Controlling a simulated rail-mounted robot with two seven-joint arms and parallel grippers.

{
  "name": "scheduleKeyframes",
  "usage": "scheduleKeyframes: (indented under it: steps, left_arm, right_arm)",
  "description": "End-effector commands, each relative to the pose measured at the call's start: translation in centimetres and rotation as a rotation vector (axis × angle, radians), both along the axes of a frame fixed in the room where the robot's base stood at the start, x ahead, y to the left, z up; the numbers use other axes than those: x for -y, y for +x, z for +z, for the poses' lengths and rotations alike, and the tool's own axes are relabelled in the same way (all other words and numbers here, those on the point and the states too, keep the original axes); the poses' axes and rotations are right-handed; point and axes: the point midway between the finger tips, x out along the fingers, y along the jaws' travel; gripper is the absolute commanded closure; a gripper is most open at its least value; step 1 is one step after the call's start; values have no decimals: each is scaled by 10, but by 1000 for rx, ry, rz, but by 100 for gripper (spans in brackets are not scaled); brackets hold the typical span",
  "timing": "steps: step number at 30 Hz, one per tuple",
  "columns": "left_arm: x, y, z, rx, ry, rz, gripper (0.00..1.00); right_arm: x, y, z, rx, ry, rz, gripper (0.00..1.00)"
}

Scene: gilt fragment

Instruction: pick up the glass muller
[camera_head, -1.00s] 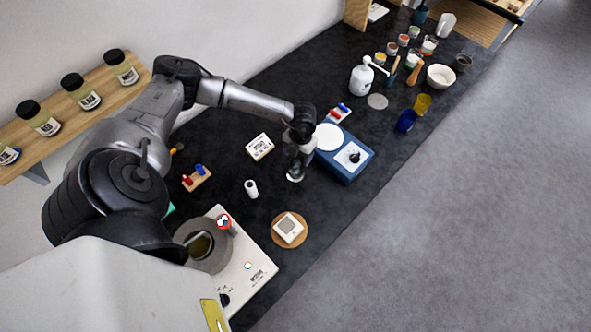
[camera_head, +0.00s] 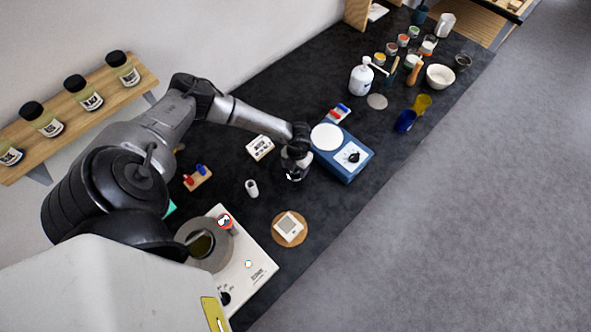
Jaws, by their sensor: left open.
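My left gripper (camera_head: 294,174) is open and points down at the dark bench, left of the blue device with a round white plate (camera_head: 342,152). A small, pale, glassy-looking piece shows at its fingertips. It may be the glass muller, but the gripper and wrist cover most of it. I cannot tell whether the fingers touch it. My right gripper is not in view.
Near the gripper are a white timer-like box (camera_head: 260,147), a small white cylinder (camera_head: 251,188) and a round wooden coaster (camera_head: 290,241). A white hotplate-like device (camera_head: 255,272) stands at the front. Bottles, jars and a white bowl (camera_head: 440,77) crowd the back right.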

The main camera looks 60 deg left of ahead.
Motion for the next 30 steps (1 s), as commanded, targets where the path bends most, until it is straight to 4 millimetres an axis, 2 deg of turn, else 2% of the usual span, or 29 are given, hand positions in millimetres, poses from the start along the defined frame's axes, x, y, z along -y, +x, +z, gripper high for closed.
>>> scheduleKeyframes:
  steps: [4, 23, 30]
  left_arm:
    - [0, 0, 0, 0, 0, 0, 35]
    - [0, 0, 0, 0, 0, 0, 95]
    - [0, 0, 0, 1, 0, 0, 95]
  right_arm:
    - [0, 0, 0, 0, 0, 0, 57]
    - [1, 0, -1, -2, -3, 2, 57]
    - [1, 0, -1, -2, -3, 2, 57]
